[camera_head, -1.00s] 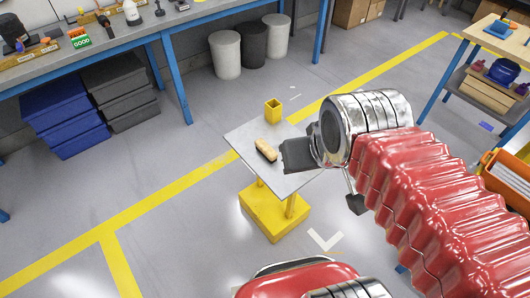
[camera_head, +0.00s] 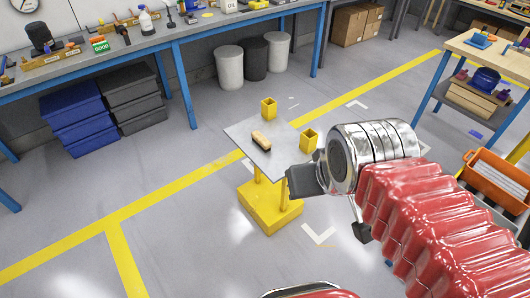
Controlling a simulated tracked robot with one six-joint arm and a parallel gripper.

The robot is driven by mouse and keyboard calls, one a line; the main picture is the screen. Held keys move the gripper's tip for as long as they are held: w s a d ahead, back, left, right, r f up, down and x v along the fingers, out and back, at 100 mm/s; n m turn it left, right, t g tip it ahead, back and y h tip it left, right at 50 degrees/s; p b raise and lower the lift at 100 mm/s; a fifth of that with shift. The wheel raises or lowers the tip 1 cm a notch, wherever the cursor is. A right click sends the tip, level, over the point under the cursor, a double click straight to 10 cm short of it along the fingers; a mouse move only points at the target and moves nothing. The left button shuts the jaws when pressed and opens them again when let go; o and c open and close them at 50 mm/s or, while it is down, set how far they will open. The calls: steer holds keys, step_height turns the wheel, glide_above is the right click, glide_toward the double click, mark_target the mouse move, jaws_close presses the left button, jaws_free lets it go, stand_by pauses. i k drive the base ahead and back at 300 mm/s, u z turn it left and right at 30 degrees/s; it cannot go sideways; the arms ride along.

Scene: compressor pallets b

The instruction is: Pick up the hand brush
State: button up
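The hand brush (camera_head: 261,141) has a tan wooden back and dark bristles. It lies on the small grey-topped stand (camera_head: 243,133) with a yellow base. My gripper (camera_head: 292,181) is at the stand's front right edge, to the right of and below the brush in the picture, apart from it. The gripper shows as a dark block in front of the silver wrist. Its fingers cannot be told apart, so I cannot see whether it is open.
An orange crate (camera_head: 497,184) is at the right. A long workbench (camera_head: 190,38) runs behind. The floor left of the stand is clear.

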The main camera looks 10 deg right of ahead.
mark_target(257, 138)
steer(key=k, duration=0.65)
steer(key=u, duration=0.5)
steer(key=i, duration=0.75)
steer(key=u, duration=0.65)
steer(key=i, duration=1.45)
steer(key=z, duration=0.65)
steer(key=i, duration=0.55)
steer(key=z, duration=0.4)
